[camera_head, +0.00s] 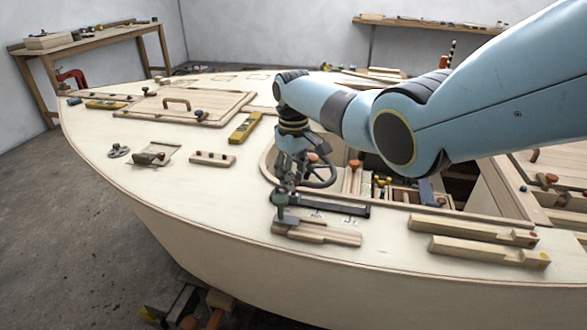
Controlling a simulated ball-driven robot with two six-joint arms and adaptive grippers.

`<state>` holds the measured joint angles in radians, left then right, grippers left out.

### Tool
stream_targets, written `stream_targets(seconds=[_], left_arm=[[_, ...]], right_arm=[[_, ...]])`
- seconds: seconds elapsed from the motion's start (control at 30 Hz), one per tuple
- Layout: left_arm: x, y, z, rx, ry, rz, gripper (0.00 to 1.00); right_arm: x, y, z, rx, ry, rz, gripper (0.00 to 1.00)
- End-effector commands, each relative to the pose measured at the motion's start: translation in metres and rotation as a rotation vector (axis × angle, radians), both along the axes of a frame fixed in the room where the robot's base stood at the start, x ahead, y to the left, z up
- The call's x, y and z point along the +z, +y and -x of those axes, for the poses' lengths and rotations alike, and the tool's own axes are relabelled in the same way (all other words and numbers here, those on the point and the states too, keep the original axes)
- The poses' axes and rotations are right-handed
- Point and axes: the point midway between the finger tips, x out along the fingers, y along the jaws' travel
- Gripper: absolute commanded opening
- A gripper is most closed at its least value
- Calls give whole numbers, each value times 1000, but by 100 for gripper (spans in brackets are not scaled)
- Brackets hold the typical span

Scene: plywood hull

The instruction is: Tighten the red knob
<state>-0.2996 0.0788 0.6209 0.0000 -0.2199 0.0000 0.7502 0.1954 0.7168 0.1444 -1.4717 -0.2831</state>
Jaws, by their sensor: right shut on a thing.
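My right gripper (288,184) points down at the near edge of the plywood deck. It is shut at the left end of a dark metal bar (335,206), on what looks like a small knob; the fingers hide most of it, and I cannot make out its colour. The bar lies above a pale wooden block (325,236). Another orange-red knob (551,178) is at the far right. My left gripper is not in view.
An open hatch (455,190) with loose parts inside lies right of the gripper. A yellow level (245,127) and a wooden strip (212,159) lie to the left. The deck's left front (150,190) is bare.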

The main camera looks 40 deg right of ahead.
Motion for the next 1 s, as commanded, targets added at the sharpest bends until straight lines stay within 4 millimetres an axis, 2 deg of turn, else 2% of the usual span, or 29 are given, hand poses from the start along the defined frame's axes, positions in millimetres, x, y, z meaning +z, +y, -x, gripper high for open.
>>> stream_targets(seconds=[0.3,1.0], left_arm=[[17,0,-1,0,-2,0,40],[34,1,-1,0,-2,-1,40]], right_arm=[[2,0,0,-300,1,-1,0],[2,0,-1,-964,-1,1,0]])
